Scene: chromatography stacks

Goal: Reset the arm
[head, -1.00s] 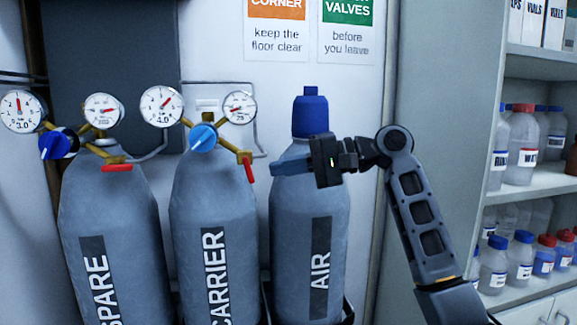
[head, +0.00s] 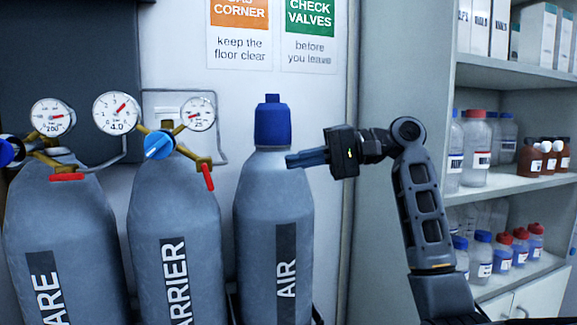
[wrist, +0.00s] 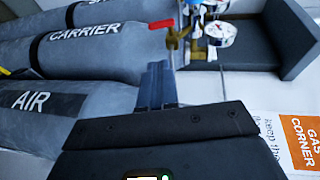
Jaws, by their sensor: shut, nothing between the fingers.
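My gripper (head: 290,160) is shut and empty, its fingers pointing left in the head view. In that view it is beside the upper right shoulder of the AIR cylinder (head: 258,220), below its blue cap (head: 272,124). I cannot tell whether it touches the cylinder. My arm is bent, the forearm rising from the lower right. In the wrist view the closed fingers (wrist: 157,70) show at the centre, with the AIR cylinder (wrist: 75,105) to their left and the CARRIER cylinder (wrist: 120,52) beyond.
The CARRIER cylinder's regulator has a blue knob (head: 159,145), gauges and a red lever (head: 207,177). A third cylinder (head: 62,240) stands at the left. Shelves (head: 515,185) with bottles are at the right.

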